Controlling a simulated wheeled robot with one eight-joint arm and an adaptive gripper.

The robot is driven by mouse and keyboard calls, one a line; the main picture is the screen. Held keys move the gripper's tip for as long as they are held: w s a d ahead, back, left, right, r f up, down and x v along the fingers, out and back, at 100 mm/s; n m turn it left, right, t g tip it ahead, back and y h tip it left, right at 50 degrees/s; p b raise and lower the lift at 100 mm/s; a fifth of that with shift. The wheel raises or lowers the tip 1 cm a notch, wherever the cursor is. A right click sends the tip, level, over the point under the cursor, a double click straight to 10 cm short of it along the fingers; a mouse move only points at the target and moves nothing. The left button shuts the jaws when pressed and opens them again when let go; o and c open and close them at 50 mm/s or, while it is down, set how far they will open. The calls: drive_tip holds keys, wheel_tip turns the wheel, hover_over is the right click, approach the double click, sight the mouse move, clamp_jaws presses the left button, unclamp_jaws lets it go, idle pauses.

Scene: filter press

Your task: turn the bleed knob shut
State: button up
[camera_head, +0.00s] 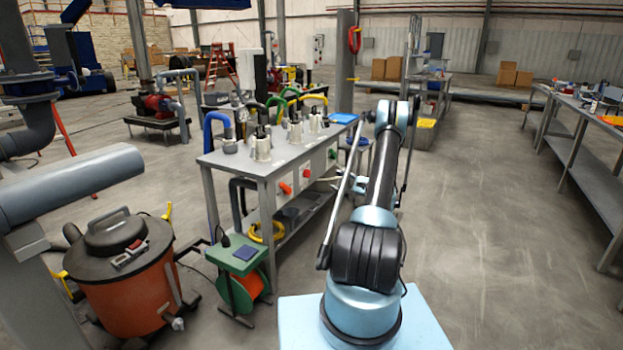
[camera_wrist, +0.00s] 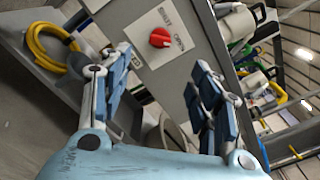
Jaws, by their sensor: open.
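The red knob (camera_wrist: 160,38) sits on a white plate (camera_wrist: 181,24) marked SHUT and OPEN, on a grey panel in the wrist view. Its exact pointer direction is hard to read. My gripper (camera_wrist: 163,60) is open, with one finger left of the knob and the other to its right and lower. Nothing is between the fingers, and the knob appears beyond the fingertips, apart from them. In the head view a small red knob (camera_head: 306,173) shows on the bench's side; my gripper (camera_head: 328,181) is partly hidden by my arm near that side.
The steel bench (camera_head: 235,172) carries several pumps and hoses. A coiled yellow hose (camera_wrist: 50,48) lies on its lower shelf. An orange handle (camera_head: 286,187) juts from the bench side. A cable reel (camera_head: 243,285) and an orange vacuum (camera_head: 125,285) stand left.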

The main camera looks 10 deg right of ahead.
sight(310, 174)
drive_tip(key=x, duration=1.6)
drive_tip(key=c, duration=1.1)
drive_tip(key=shift+o, duration=0.3)
